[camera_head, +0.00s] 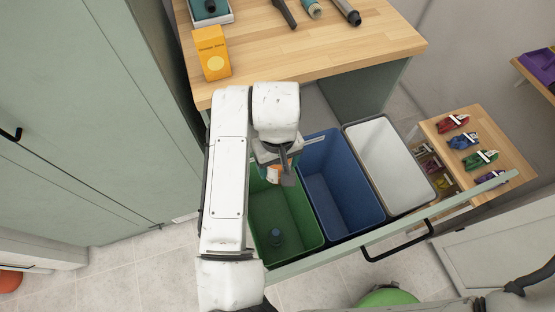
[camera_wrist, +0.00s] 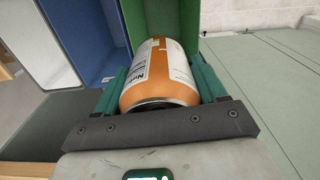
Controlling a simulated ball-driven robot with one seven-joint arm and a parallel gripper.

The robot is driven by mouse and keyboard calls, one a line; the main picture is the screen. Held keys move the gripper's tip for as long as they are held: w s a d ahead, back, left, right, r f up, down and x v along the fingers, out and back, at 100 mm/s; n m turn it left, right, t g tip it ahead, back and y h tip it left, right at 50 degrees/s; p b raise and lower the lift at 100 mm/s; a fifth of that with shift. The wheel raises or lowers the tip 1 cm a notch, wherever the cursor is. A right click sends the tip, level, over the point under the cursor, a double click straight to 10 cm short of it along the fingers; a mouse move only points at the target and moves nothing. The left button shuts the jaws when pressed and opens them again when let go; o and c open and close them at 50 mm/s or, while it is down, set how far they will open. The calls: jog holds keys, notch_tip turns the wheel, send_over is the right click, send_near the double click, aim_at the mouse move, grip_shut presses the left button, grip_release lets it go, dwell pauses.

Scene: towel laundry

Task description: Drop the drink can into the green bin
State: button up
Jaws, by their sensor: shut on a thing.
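The drink can (camera_wrist: 165,75) is orange and white. In the wrist view it lies between the two green finger pads of my gripper (camera_wrist: 163,90), which is shut on it. In the head view only a small orange part of the can (camera_head: 273,174) shows below my gripper (camera_head: 278,172); the rest is hidden by the gripper. The green bin (camera_head: 282,212) stands in the pulled-out drawer. The gripper and can appear over its back part. The bin's left side is hidden by my arm. The green bin also shows behind the can in the wrist view (camera_wrist: 178,22).
A blue bin (camera_head: 343,185) and a white bin (camera_head: 390,165) stand right of the green bin. A small dark bottle-like thing (camera_head: 277,237) is in the green bin. The wooden counter (camera_head: 290,65) behind holds a yellow carton (camera_head: 212,53). The drawer front (camera_head: 400,222) runs along the near side.

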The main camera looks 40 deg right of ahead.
jog(key=o, duration=1.4)
jog(key=shift+r, duration=0.1)
notch_tip(320, 180, up, 11)
jog(key=shift+f, duration=0.15)
